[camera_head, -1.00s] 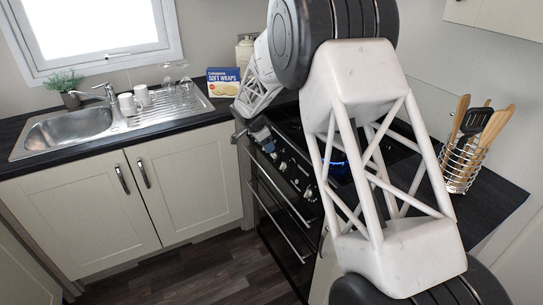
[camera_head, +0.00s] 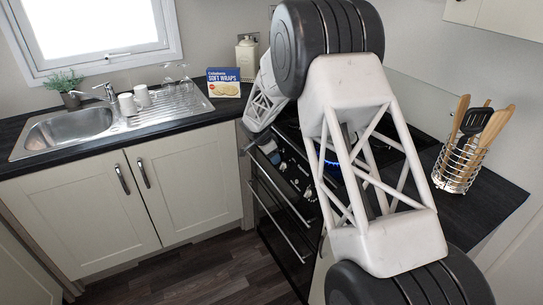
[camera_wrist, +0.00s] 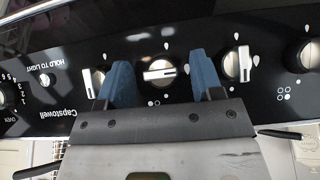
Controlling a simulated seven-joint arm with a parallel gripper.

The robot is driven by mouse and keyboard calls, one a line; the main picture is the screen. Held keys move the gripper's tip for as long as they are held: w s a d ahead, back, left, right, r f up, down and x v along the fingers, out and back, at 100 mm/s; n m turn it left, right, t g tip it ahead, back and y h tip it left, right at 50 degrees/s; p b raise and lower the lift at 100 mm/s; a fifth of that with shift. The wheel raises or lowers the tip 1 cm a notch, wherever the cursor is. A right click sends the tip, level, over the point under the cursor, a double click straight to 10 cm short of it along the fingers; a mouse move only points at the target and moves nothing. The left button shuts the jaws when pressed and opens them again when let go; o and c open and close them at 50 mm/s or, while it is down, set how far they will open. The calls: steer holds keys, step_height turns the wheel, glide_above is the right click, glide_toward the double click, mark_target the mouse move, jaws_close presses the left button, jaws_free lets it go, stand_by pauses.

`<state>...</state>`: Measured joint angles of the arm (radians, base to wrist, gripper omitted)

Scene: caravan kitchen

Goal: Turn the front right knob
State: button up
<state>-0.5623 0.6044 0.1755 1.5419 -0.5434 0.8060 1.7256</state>
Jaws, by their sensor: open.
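Several round metal knobs with white bar handles line the black cooker panel (camera_wrist: 62,118) in the wrist view. One knob (camera_wrist: 160,70) sits between the blue fingertips of my gripper (camera_wrist: 160,75), with its white bar lying nearly level in the picture. My gripper is open, and I cannot tell whether either finger touches that knob. The left neighbouring knob (camera_wrist: 98,80) and the right neighbouring knob (camera_wrist: 240,64) have bars nearly upright in the picture. The panel print is upside down. The icons are too small to tell which knob is the front right one. In the head view the gripper is hard to make out.
Another knob (camera_wrist: 309,55) is at the right edge, and the oven dial (camera_wrist: 8,96) at the left. A utensil rack (camera_head: 458,167) stands right of the hob. The floor (camera_head: 215,280) before the cupboards is clear.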

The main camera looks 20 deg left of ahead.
steer(key=c, duration=0.9)
steer(key=shift+w+a+f+n+g+h, duration=0.1)
steer(key=shift+n+g+h, duration=0.55)
steer(key=shift+n+h, duration=1)
steer(key=shift+a+f+n+g+h, duration=0.1)
steer(key=shift+n+g+h, duration=0.5)
steer(key=shift+n+h, duration=1.05)
steer(key=shift+w+f+n+g+h, duration=0.1)
steer(key=shift+n+g+h, duration=0.55)
steer(key=shift+n+h, duration=0.95)
steer(key=shift+n, duration=0.3)
